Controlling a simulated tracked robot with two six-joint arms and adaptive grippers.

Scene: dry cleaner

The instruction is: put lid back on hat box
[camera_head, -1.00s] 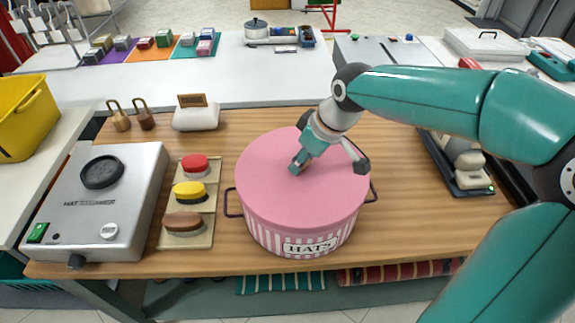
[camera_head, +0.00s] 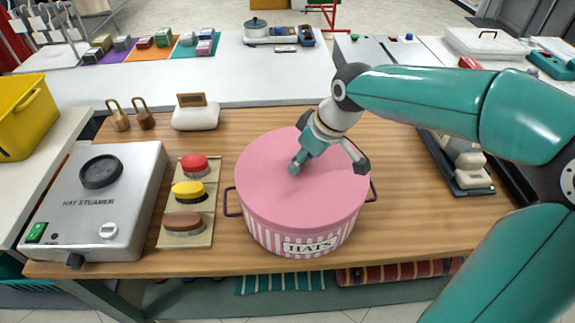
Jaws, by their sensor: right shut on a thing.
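The hat box (camera_head: 270,236) stands upright on the wooden table, with pink and white stripes, a HATS label and dark side handles. Its round pink lid (camera_head: 270,185) sits over the top of the box and looks level; I cannot tell how fully it is seated. My right gripper (camera_head: 325,167) is over the lid's far right part, shut on the lid. The lid's knob or grip point is hidden by the fingers. My left gripper is not in view.
A hat steamer (camera_head: 130,210) stands at the left, beside a board with red, yellow and brown pads (camera_head: 200,232). A dark tray (camera_head: 474,190) is at the right. Table between box and tray is clear.

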